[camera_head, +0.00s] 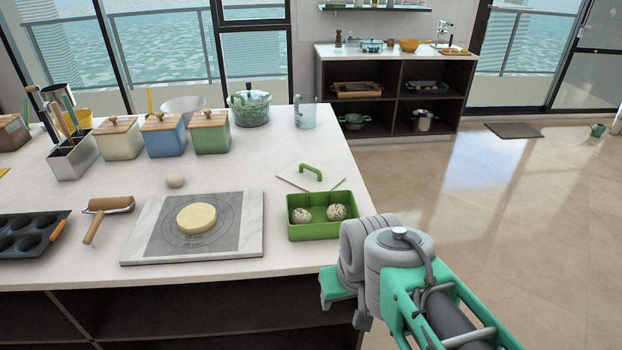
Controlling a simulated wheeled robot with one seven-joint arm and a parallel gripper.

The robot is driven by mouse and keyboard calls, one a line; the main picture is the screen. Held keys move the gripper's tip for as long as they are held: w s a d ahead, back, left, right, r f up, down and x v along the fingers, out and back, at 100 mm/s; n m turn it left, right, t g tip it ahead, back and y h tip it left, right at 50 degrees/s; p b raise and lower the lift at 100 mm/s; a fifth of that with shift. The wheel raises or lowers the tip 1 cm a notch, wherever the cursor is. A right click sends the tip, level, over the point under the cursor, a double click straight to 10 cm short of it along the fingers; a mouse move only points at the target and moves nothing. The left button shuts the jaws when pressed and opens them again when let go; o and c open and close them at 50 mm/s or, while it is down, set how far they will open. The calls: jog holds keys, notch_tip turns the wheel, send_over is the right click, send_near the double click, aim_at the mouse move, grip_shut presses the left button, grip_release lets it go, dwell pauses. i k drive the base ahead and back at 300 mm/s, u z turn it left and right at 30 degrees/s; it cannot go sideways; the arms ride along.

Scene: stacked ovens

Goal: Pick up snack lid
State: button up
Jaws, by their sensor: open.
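The snack lid is a pale, flat panel with a green arched handle (311,172). It lies on the white counter just behind the green snack box (321,229), apart from my gripper. The box is open on top and holds two speckled round snacks (301,215). My gripper (345,298) is at the counter's front right corner, in front of and below the box. It is open, with nothing seen in it. My own wrist hides part of it, so its fingertips do not show clearly.
Left of the box is a marble board (250,241) with dough (197,218). A rolling pin (97,215) and a muffin tin (28,236) lie farther left. Canisters (164,137), a glass pot (250,108) and a glass jug (306,117) stand behind. Counter around the lid is clear.

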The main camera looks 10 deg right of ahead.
aim_at(305, 175)
jog(key=u, duration=4.45)
jog(key=k, duration=2.85)
jog(key=z, duration=0.1)
